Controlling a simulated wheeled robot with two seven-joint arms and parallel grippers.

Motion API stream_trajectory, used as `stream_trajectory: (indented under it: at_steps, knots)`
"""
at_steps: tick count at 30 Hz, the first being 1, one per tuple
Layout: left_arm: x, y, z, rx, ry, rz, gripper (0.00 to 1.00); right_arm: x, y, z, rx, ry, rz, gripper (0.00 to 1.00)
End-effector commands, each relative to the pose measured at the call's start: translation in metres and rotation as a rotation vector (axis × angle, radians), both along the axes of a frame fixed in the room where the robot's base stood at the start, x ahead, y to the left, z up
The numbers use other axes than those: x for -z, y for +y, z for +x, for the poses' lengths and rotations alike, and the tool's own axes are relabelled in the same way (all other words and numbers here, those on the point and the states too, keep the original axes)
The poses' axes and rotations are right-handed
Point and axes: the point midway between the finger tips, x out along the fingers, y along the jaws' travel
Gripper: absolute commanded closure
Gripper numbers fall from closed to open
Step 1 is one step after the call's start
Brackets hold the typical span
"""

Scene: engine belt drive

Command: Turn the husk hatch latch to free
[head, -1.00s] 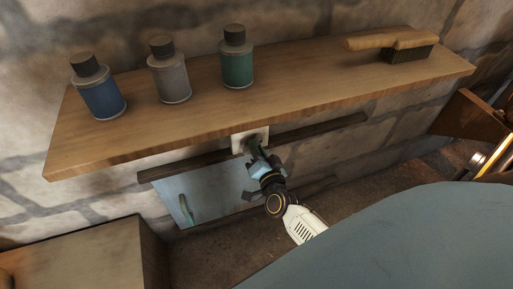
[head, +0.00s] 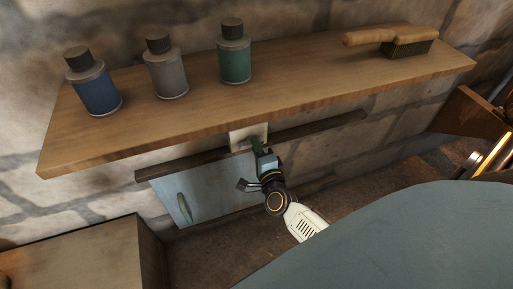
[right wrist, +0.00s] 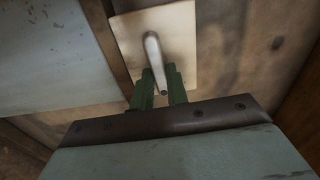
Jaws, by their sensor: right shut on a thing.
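The latch has a cream square plate (head: 237,138) under the shelf's front edge, at the hatch's upper right corner. In the right wrist view the plate (right wrist: 180,25) carries a grey metal lever (right wrist: 154,55), which points down with a slight tilt. My right gripper (right wrist: 160,82) is shut on the lever, with one green finger on each side of it. In the head view the gripper (head: 256,145) hides the lever. The hatch (head: 215,195) is a pale blue panel with a green handle (head: 184,208), and it appears closed. My left gripper is out of view.
A wooden shelf (head: 160,125) overhangs the hatch. It holds a blue bottle (head: 97,93), a grey bottle (head: 167,76), a green bottle (head: 235,63) and a brush (head: 400,42). A wooden block (head: 80,255) stands at the lower left. A dark rail (head: 320,130) runs above the hatch.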

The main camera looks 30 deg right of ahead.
Motion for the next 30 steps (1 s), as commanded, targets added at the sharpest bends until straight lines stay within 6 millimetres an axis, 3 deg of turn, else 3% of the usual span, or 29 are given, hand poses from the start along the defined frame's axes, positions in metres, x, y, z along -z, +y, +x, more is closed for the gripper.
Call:
stream_trajectory:
  at_steps: [17, 18, 23, 30]
  knots:
    - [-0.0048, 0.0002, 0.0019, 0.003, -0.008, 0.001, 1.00, 0.0011, 0.0004, -0.0006, -0.001, -0.006, 0.034, 1.00]
    - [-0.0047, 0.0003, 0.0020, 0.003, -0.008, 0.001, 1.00, 0.0011, 0.0004, -0.0006, -0.001, -0.006, 0.034, 0.83]
    - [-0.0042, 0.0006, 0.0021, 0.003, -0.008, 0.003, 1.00, 0.0009, 0.0003, -0.0004, -0.001, -0.006, 0.034, 0.63]
    - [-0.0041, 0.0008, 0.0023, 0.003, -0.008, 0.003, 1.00, 0.0005, 0.0001, -0.0003, 0.000, -0.007, 0.032, 0.63]
